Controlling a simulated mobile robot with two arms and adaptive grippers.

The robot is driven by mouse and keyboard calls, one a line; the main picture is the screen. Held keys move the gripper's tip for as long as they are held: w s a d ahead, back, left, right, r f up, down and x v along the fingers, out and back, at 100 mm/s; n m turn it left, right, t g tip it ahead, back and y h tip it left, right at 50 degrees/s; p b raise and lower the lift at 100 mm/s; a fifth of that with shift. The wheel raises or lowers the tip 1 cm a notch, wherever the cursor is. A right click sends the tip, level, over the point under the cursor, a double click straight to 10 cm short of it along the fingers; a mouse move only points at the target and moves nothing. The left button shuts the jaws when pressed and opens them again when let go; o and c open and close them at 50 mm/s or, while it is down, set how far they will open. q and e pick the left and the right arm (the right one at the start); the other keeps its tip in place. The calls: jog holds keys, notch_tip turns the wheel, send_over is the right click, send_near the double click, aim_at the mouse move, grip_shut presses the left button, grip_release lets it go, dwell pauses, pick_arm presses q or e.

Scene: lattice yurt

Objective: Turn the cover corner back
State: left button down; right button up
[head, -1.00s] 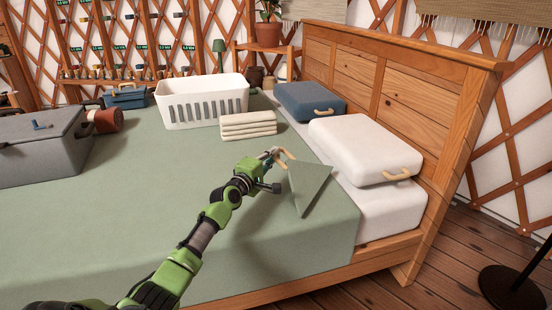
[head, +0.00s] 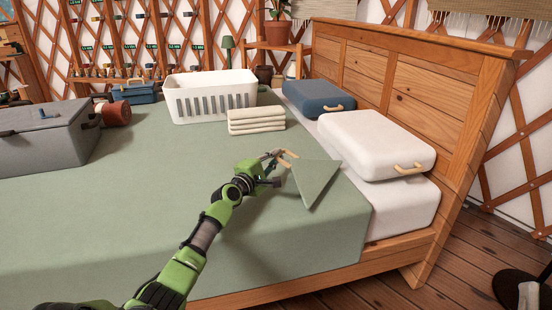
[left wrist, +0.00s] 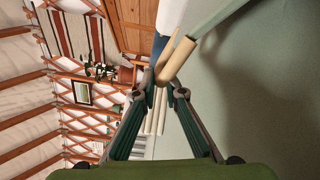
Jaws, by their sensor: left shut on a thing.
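The green cover (head: 120,190) lies over the bed, and its near corner by the pillows is folded back as a triangular flap (head: 316,180). A tan wooden loop handle (head: 287,156) sits at the flap's tip. My left gripper (head: 275,160) is shut on this handle, low over the cover. In the left wrist view the handle (left wrist: 176,62) is held at the fingertips (left wrist: 163,88), with the green cloth beside it. White bedding (head: 402,208) is bare next to the fold. My right gripper does not show.
A white pillow-like case (head: 375,142) and a blue one (head: 315,98) lie by the wooden headboard (head: 410,90). Folded towels (head: 256,121), a white basket (head: 205,98) and a grey case (head: 40,140) stand on the cover. The cover's middle is clear.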

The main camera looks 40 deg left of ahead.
pick_arm(q)
jog(key=shift+f, duration=0.15)
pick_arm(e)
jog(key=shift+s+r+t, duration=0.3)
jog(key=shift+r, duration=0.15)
pick_arm(q)
jog(key=c, duration=2.1)
grip_release()
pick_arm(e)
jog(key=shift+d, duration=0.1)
pick_arm(q)
jog(key=s, duration=0.4)
jog(key=s+d, duration=0.1)
jog(key=s, duration=0.7)
jog(key=shift+d, duration=0.3)
